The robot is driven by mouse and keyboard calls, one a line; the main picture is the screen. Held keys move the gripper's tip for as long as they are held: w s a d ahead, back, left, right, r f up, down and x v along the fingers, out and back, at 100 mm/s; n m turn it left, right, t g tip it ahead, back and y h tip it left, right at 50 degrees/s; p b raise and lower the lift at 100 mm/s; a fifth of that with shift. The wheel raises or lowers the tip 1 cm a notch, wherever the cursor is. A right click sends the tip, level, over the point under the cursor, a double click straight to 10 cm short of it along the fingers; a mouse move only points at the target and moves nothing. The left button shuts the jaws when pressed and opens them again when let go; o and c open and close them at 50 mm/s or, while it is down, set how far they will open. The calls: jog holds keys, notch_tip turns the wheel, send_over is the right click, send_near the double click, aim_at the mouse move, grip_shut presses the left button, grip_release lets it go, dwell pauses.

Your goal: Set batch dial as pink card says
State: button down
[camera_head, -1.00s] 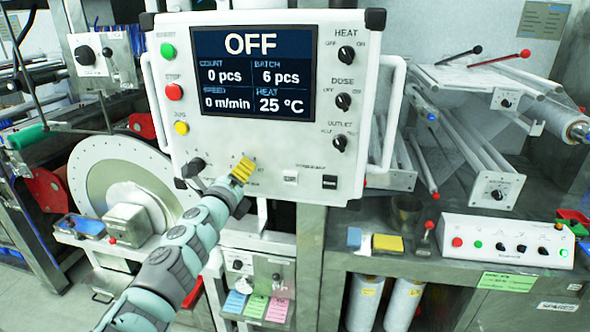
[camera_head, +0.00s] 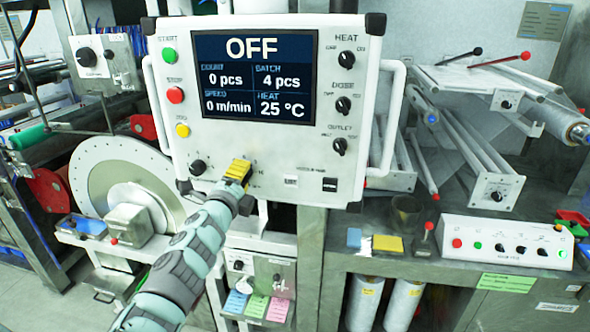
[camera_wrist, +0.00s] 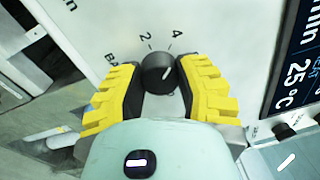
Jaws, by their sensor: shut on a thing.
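The batch dial (camera_wrist: 158,72) is a black knob on the white control panel (camera_head: 230,150). In the wrist view its pale pointer line points to the upper right, toward the printed 4. A printed 2 is also readable. My gripper (camera_head: 238,170) with yellow fingers is shut on the dial, one finger on each side; it also fills the wrist view (camera_wrist: 160,85). In the head view my gripper hides the dial. The screen (camera_head: 254,75) reads OFF and batch 4 pcs. The pink card (camera_head: 256,305) hangs below the panel, its text too small to read.
Another black knob (camera_head: 198,167) sits left of my gripper. Start, stop and jog buttons line the panel's left edge. A right handle (camera_head: 393,115) sticks out beside the panel.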

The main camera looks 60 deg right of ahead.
jog(key=shift+w+a+f, duration=0.1)
jog(key=shift+w+f, duration=0.05)
jog(key=shift+w, duration=0.05)
jog(key=c, duration=0.5)
grip_release()
jog(key=shift+s, duration=0.1)
jog(key=shift+c, duration=0.2)
jog(key=v, duration=1.2)
